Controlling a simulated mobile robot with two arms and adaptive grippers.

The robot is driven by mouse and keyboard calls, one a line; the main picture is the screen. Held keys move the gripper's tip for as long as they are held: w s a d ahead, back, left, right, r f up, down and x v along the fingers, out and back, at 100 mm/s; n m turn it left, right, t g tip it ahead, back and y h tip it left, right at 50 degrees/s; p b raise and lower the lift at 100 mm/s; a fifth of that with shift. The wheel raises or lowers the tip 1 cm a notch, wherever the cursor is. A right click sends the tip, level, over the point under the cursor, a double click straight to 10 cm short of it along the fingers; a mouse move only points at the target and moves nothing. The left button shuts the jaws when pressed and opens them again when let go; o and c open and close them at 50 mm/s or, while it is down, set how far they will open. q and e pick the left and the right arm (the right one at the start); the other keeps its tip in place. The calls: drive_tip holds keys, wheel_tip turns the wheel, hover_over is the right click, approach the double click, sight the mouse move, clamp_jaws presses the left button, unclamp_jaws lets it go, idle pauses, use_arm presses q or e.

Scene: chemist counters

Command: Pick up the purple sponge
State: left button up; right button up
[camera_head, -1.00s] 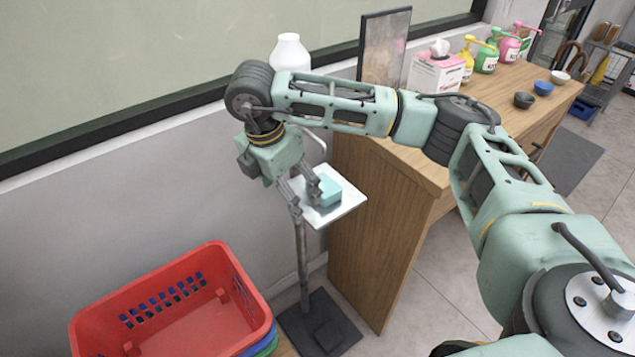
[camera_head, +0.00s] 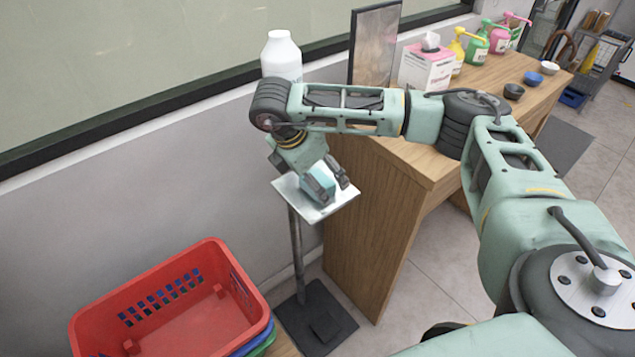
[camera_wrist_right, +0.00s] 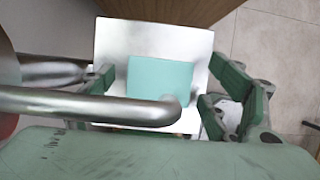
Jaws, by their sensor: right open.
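A light teal, block-shaped sponge (camera_head: 317,184) lies on a small white square plate (camera_head: 290,188) on a stand; no purple sponge is in view. My right gripper (camera_head: 330,187) is open and points down over the plate, its fingers close around the sponge. In the right wrist view the sponge (camera_wrist_right: 160,77) lies on the plate (camera_wrist_right: 118,40) between the two spread green fingers (camera_wrist_right: 163,86), with a gap on each side. A curved metal rod crosses in front of the sponge's near edge there. My left gripper is out of view.
A white bottle (camera_head: 282,58) stands behind my right arm. A wooden counter (camera_head: 385,225) stands right of the stand, with a tissue box (camera_head: 426,70) and several pump bottles on it. A red basket (camera_head: 190,335) is at the lower left. The wall is close behind.

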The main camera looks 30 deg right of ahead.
sight(320, 179)
drive_tip(key=shift+c, duration=0.3)
drive_tip(key=c, duration=0.8)
drive_tip(key=shift+r, duration=0.45)
drive_tip(key=b+v, duration=0.1)
drive_tip(key=v, duration=0.1)
drive_tip(key=shift+a+r, duration=0.15)
drive_tip(key=shift+r, duration=0.15)
drive_tip(key=a, duration=0.5)
drive_tip(key=s+a+b, duration=0.1)
drive_tip(key=a, duration=0.5)
drive_tip(key=a+b, duration=0.1)
drive_tip(key=a, duration=0.5)
drive_tip(key=shift+s+r, duration=0.1)
drive_tip(key=shift+s, duration=0.05)
